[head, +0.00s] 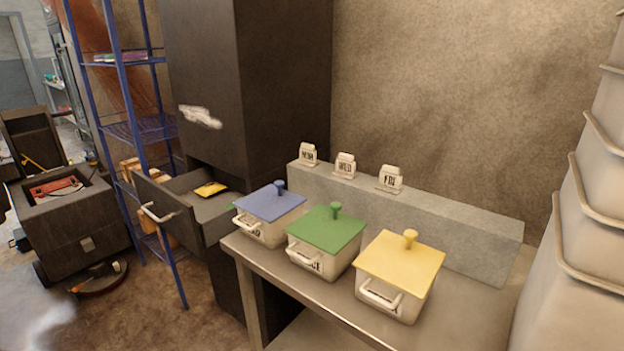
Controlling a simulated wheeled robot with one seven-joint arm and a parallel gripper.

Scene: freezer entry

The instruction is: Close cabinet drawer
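The dark cabinet (283,85) stands against the wall left of the middle. Its drawer (172,225) is pulled out toward the left front, with a pale bar handle (160,213) on its front. A small yellow item (210,189) lies inside the open drawer. The right part of the drawer is partly hidden behind the bench and the blue-lidded box. My gripper does not show in the head view.
A metal bench (340,325) beside the cabinet holds boxes with blue (270,203), green (325,228) and yellow (401,262) lids. A blue wire rack (135,130) stands behind the drawer. Stacked pale tubs (585,220) fill the right edge. Brown floor (130,315) lies open at the lower left.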

